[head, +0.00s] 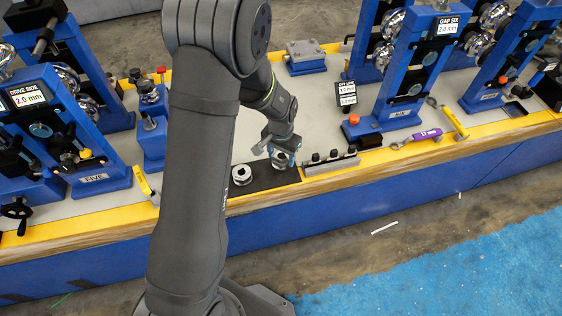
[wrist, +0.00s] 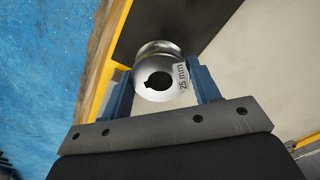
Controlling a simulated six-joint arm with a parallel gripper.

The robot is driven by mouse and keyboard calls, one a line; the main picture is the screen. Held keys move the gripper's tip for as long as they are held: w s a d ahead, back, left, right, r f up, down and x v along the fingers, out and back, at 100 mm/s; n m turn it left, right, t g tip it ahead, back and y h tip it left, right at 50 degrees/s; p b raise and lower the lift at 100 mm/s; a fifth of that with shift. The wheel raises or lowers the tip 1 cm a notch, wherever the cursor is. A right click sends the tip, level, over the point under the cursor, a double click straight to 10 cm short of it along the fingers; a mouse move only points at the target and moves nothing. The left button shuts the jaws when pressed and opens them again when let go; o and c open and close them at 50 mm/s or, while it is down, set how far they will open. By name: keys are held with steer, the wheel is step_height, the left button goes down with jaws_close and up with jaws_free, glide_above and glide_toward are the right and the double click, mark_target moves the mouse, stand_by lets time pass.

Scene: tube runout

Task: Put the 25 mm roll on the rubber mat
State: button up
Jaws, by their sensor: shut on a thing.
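The 25 mm roll (wrist: 151,91) is a shiny metal grooved roll with a keyed bore, marked "25 mm" on its face. My gripper (wrist: 160,84) is shut on it, with one blue finger on each side. In the head view my gripper (head: 282,155) holds the roll at the right part of the black rubber mat (head: 262,185). The mat also shows in the wrist view (wrist: 205,18) behind the roll. I cannot tell whether the roll touches the mat or is just above it.
Another metal roll (head: 241,174) stands on the mat to the left of my gripper. A grey rack with dark pegs (head: 330,163) is just right of the mat. Blue roll stands (head: 395,100) rise further right. The yellow bench edge (head: 255,203) runs in front.

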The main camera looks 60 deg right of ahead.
mark_target(281, 162)
steer(key=shift+f, duration=1.9)
steer(key=shift+f, duration=0.1)
steer(key=o, duration=1)
step_height(281, 162, up, 12)
steer(key=shift+r, duration=0.1)
step_height(281, 162, down, 12)
steer(key=shift+r, duration=0.9)
